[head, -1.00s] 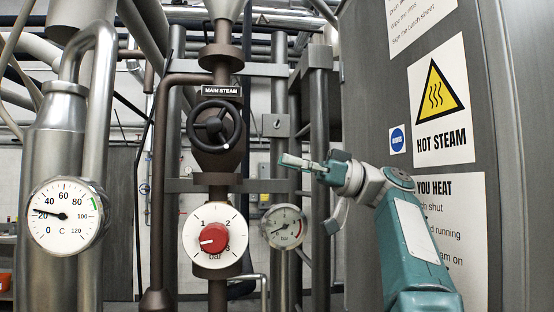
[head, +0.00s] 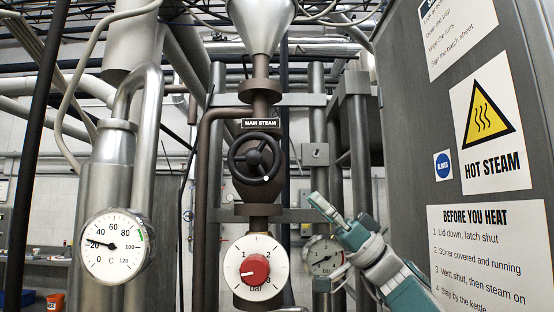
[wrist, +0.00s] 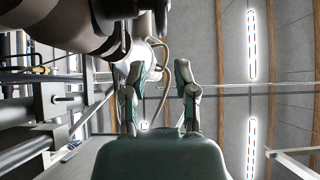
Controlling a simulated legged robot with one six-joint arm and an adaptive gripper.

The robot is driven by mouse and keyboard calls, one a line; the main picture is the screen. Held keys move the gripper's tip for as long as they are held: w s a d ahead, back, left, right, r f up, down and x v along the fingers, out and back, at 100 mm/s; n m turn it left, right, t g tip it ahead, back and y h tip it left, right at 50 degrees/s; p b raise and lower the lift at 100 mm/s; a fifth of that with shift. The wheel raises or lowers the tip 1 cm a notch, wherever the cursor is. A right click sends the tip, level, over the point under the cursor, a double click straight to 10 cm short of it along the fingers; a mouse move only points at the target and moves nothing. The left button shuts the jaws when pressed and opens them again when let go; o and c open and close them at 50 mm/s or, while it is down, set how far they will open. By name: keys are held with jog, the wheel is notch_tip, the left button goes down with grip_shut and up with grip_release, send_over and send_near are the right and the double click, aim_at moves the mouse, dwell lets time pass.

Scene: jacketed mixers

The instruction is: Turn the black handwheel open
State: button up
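The black handwheel (head: 255,157) is mounted on the brown vertical steam pipe, under a "MAIN STEAM" label (head: 260,123). A small white mark shows at its lower right rim. My gripper (head: 316,203) is to the right of and below the handwheel, apart from it, pointing up and left. In the wrist view my gripper (wrist: 160,75) shows two fingers spread apart with nothing between them.
Below the wheel is a red knob (head: 255,269) on a white bar dial (head: 284,253). A small pressure gauge (head: 323,257) sits close below my gripper. A temperature gauge (head: 113,246) is at left. A grey panel with signs (head: 490,130) stands at right.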

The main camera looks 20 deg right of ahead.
aim_at(272, 158)
jog(key=x, duration=1.1)
jog(key=shift+a, duration=0.1)
grip_shut()
